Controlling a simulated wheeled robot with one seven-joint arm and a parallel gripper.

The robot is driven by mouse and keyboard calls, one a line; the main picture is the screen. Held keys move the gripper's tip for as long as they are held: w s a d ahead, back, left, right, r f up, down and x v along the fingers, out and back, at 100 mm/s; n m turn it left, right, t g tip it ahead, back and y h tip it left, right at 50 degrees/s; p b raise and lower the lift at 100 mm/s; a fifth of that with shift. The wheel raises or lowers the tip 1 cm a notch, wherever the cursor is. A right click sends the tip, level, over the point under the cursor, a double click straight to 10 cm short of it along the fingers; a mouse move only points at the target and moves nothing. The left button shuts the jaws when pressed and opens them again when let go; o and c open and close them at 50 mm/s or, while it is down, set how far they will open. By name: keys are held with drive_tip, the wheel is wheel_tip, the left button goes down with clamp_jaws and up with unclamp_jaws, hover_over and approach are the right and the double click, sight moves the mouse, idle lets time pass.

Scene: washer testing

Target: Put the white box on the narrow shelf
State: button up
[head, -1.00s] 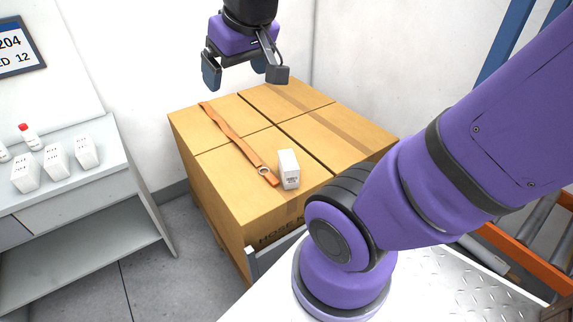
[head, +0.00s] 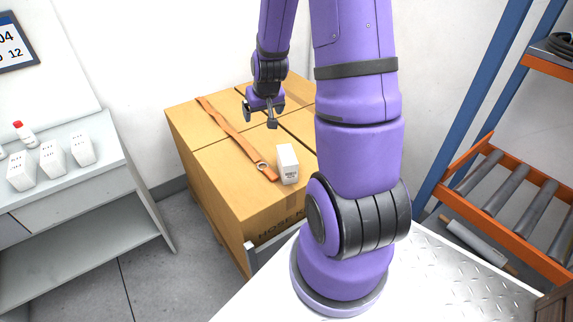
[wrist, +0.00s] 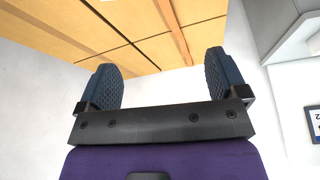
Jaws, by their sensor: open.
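The white box (head: 287,164) stands upright on the near part of the cardboard cartons (head: 222,165), with small dark print on its front. A brown strap with a ring (head: 236,138) lies just left of it. My gripper (head: 260,118) is open and empty, above the cartons and farther back than the white box, apart from it. In the wrist view my gripper (wrist: 163,80) shows two spread blue pads with nothing between them and carton tops beyond. The white box is not visible in the wrist view. I cannot tell which surface is the narrow shelf.
A grey shelf unit (head: 105,180) at left holds several similar white boxes (head: 52,158) and a red-capped bottle (head: 22,132). An orange roller rack (head: 500,190) with blue posts stands at right. My arm hides the cartons' right side.

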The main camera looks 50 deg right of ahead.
drive_tip(key=m, duration=0.2)
approach(287, 155)
drive_tip(key=shift+w+a+f+g+h, duration=0.3)
drive_tip(key=shift+w+f+g, duration=0.15)
drive_tip(key=shift+f, duration=0.3)
drive_tip(key=x, duration=0.4)
drive_tip(key=shift+w+d+f, duration=0.15)
drive_tip(key=shift+f, duration=0.2)
drive_tip(key=shift+w+d+x, duration=0.1)
drive_tip(key=shift+d+x, duration=0.05)
drive_tip(key=shift+x, duration=1.15)
drive_tip(key=shift+w+d+x, duration=0.15)
drive_tip(key=shift+x, duration=1.15)
drive_tip(key=shift+w+d+f, duration=0.1)
drive_tip(key=shift+f, duration=0.1)
drive_tip(key=shift+f, duration=0.2)
drive_tip(key=c, duration=1.3)
drive_tip(key=shift+r, duration=0.1)
